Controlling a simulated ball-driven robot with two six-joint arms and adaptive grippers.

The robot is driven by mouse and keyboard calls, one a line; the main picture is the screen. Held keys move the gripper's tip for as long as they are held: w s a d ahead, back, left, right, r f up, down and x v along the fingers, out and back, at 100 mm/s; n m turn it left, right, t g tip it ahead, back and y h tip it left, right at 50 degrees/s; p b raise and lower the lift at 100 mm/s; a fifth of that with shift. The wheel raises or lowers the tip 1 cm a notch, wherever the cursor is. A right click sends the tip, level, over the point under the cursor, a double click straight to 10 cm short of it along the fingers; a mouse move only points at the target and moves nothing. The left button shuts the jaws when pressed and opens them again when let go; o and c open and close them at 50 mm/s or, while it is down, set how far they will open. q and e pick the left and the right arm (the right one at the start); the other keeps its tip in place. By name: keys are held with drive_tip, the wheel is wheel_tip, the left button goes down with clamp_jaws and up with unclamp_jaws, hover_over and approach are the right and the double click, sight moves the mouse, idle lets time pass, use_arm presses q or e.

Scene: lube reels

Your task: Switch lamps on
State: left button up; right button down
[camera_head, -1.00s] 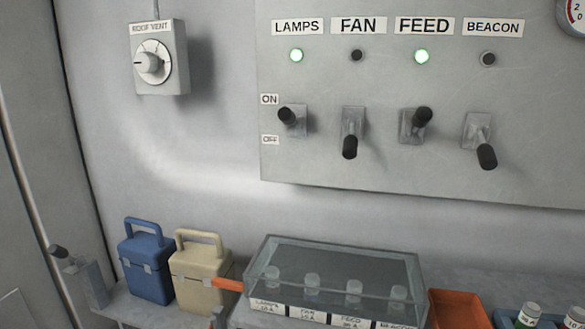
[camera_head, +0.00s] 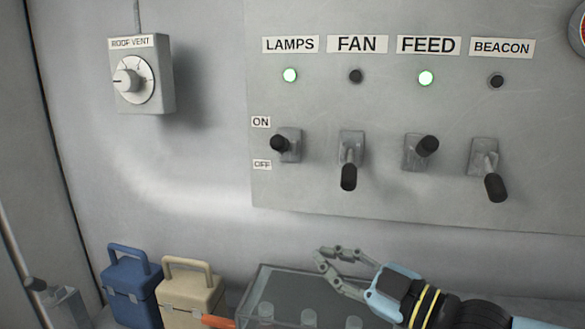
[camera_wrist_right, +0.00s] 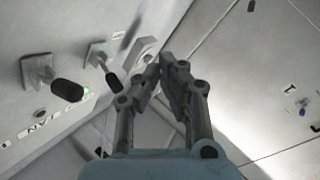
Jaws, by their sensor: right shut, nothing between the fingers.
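The LAMPS switch (camera_head: 280,143) is a grey plate with a black-tipped lever on the wall panel. Its lever sits up, nearer the ON label (camera_head: 261,122) than the OFF label (camera_head: 262,165). My right gripper (camera_head: 322,262) is shut and empty, below the panel and apart from the switches, over the clear-lidded box. My left gripper is not in view.
The FAN lever (camera_head: 349,175) and BEACON lever (camera_head: 495,186) point down with dark indicators. The FEED lever (camera_head: 426,147) is up, its indicator lit green. A roof vent dial (camera_head: 133,80), blue case (camera_head: 130,285), cream case (camera_head: 188,298) and clear-lidded box (camera_head: 262,285) surround the panel.

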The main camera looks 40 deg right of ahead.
drive_tip(key=s+d+r+n+t+y, duration=0.2)
drive_tip(key=d+r+n+t+y, duration=0.15)
drive_tip(key=r, duration=0.45)
approach(285, 143)
drive_tip(key=shift+m+t+h, duration=0.35)
drive_tip(key=shift+m+h, duration=0.1)
drive_tip(key=w+a, duration=0.1)
drive_tip(key=w, duration=0.1)
drive_tip(key=w+a+r, duration=0.1)
drive_tip(key=w, duration=0.3)
drive_tip(key=shift+w+a+r, duration=0.3)
drive_tip(key=shift+w+a, duration=0.05)
drive_tip(key=shift+a, duration=0.05)
drive_tip(key=shift+p, duration=0.35)
drive_tip(key=r+m+p, duration=0.1)
drive_tip(key=r+m+h+p, duration=0.1)
drive_tip(key=p, duration=0.1)
drive_tip(key=shift+w+d, duration=0.1)
drive_tip(key=shift+w, duration=0.1)
drive_tip(key=shift+w+r+m+h+p, duration=0.1)
drive_tip(key=shift+m+h+p, duration=0.3)
drive_tip(key=shift+p, duration=0.35)
